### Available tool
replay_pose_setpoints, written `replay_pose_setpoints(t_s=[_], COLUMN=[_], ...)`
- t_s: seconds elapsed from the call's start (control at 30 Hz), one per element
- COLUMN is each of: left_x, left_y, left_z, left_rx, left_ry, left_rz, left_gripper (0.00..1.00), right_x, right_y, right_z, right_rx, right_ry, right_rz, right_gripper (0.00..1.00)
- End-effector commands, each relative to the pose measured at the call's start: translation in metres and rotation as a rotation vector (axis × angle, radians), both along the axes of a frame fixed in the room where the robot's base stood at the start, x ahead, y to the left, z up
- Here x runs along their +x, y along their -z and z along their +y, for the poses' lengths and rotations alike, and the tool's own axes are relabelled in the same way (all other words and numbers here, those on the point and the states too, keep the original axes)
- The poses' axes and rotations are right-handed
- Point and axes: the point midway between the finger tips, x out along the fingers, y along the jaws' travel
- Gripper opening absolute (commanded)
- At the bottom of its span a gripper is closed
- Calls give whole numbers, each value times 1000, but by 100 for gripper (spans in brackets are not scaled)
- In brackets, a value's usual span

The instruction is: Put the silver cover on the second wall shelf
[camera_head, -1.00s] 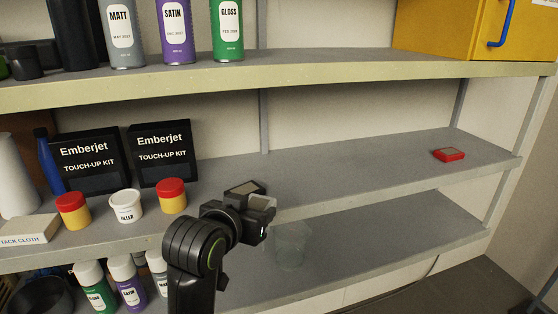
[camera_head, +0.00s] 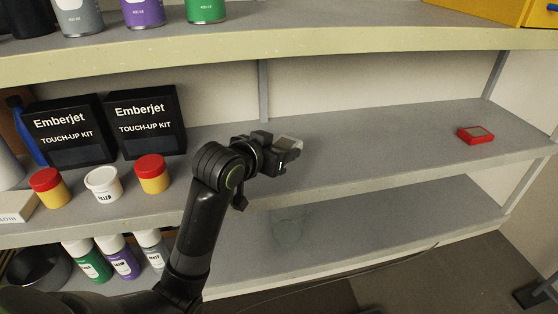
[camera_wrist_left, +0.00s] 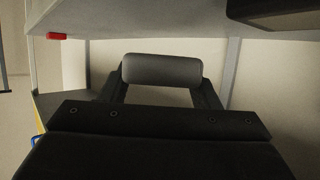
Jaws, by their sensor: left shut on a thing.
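My left gripper (camera_head: 284,155) is shut on the silver cover, a small grey piece with rounded corners. The cover (camera_head: 289,142) shows at the gripper's tip in the head view, partly hidden by the jaws. In the left wrist view the cover (camera_wrist_left: 162,69) sits between the two dark fingers. In the head view the gripper and cover appear against the middle wall shelf (camera_head: 370,150), over its clear stretch right of the boxes. I cannot tell the exact height above the shelf. My right gripper is not in view.
Two black touch-up kit boxes (camera_head: 146,122) and red-lidded pots (camera_head: 152,174) stand on the middle shelf's left. The upper shelf (camera_head: 350,42) overhangs. A see-through jar (camera_head: 288,224) stands on the lower shelf.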

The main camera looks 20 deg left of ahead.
Motion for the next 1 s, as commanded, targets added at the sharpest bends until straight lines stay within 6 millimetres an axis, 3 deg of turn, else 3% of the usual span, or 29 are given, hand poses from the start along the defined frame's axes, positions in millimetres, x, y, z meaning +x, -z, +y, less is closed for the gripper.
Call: replay_pose_setpoints(t_s=[0.4, 0.77, 0.8, 0.97, 1.0], left_x=[0, 1, 1, 0, 0], left_y=[46, 50, 51, 51, 51], left_z=[0, 0, 0, 0, 0], left_rx=[-1, 1, 1, 1, 1], left_ry=[0, -1, -1, -1, -1], left_rz=[0, -3, -1, -1, -1], left_gripper=[26, 26, 57, 78, 78], right_x=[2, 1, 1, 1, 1], right_y=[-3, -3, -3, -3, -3], right_z=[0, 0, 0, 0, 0], right_rx=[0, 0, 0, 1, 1], right_ry=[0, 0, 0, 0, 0], right_rz=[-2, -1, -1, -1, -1], right_gripper=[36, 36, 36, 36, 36])
